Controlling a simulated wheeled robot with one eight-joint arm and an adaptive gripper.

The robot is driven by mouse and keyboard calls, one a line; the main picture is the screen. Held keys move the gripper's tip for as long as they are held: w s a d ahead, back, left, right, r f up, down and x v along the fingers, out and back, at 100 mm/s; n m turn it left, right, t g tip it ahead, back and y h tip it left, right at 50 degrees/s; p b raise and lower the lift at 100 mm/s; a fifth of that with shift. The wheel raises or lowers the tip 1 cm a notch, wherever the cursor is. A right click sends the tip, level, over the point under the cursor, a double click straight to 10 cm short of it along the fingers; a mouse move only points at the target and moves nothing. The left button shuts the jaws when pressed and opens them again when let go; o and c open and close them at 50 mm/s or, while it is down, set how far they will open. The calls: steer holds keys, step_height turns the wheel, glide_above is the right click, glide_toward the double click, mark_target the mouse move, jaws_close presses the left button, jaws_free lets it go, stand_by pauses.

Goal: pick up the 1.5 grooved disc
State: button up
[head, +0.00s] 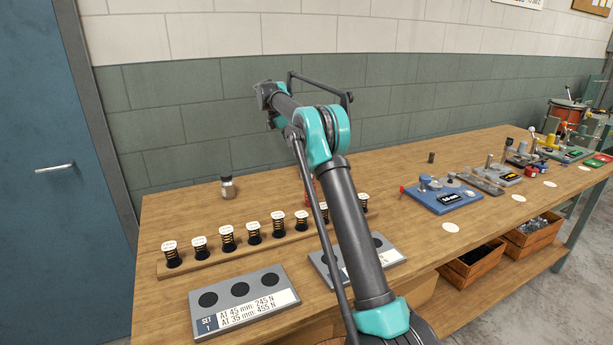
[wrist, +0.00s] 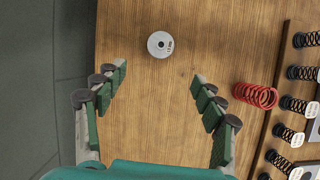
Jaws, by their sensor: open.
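A grey round disc (wrist: 160,44) with a small centre hole and dark printing lies flat on the wooden table in the wrist view. The printing is too small to read with certainty. I cannot make the disc out in the head view. My gripper (wrist: 158,80) is open and empty, with its fingers spread to the left and right. The disc lies beyond the fingertips, roughly centred between them and not touched. In the head view my arm reaches over the table, and its end is not clearly seen.
A red spring (wrist: 256,95) lies right of my fingers. A wooden rack (head: 255,248) of capped springs stands beside it. A small jar (head: 228,187), a grey set plate (head: 238,300) and a blue fixture (head: 440,196) stand on the table (head: 160,213). Bare wood surrounds the disc.

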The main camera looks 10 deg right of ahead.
glide_above(306, 172)
steer(key=a, duration=0.3)
steer(key=f, duration=0.7)
steer(key=shift+s, duration=0.4)
steer(key=shift+d+x, duration=0.2)
steer(key=shift+x, duration=1.15)
steer(key=shift+d+x, duration=0.15)
steer(key=shift+x, duration=1.15)
steer(key=shift+r, duration=0.15)
steer(key=shift+c, duration=0.2)
steer(key=c, duration=1.4)
